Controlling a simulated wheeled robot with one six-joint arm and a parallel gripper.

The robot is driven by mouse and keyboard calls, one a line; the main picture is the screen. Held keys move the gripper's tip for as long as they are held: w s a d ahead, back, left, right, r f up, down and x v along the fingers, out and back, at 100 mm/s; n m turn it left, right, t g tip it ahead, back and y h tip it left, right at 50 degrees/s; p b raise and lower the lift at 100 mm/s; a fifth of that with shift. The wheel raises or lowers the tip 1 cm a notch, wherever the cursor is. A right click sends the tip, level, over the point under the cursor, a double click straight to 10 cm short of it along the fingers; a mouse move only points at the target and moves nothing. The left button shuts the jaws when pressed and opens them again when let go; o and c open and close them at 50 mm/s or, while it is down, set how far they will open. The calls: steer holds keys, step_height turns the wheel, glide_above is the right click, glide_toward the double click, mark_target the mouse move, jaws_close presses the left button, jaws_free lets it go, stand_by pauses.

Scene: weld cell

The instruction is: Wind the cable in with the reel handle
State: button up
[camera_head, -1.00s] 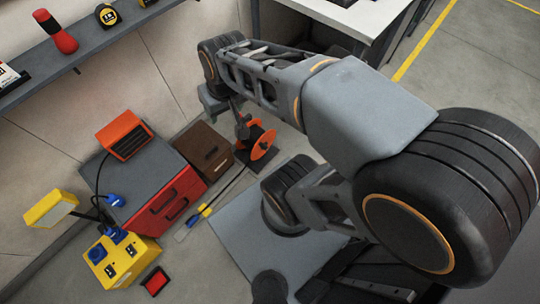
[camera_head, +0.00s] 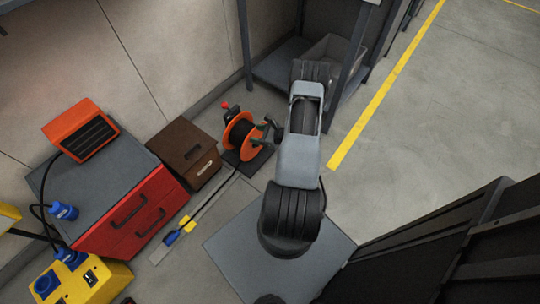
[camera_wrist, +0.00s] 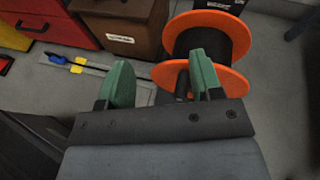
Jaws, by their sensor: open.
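The cable reel has two orange flanges (camera_head: 238,138) and a dark wound core (camera_wrist: 205,45); it stands on a dark base on the floor. A short dark stub (camera_wrist: 181,84), which looks like the reel handle, shows at the near flange between my fingers, closer to the right one. My gripper (camera_wrist: 163,76) has green fingers and is open, close in front of the reel; contact cannot be told. In the head view my gripper (camera_head: 262,139) is at the reel's right side. The cable (camera_head: 212,196) runs along the floor to a blue plug (camera_head: 171,238) beside a yellow piece (camera_head: 187,223).
A brown box (camera_head: 186,150) stands left of the reel, then a red drawer cabinet (camera_head: 130,215) with an orange unit (camera_head: 80,130) on top. A yellow socket box (camera_head: 85,280) is at lower left. A shelf leg (camera_head: 243,45) stands behind the reel.

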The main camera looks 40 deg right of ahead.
steer(key=s+d+f+m+t+h+b, duration=0.1)
steer(key=s+d+f+m+h+b, duration=0.2)
steer(key=f, duration=0.7)
steer(key=shift+m+h, duration=0.4)
steer(key=shift+m, duration=0.4)
steer(key=shift+b+x, duration=1.3)
steer(key=shift+x, duration=2.85)
steer(key=shift+f, duration=0.1)
steer(key=shift+c, duration=0.2)
steer(key=c, duration=0.7)
steer(key=shift+c, duration=0.2)
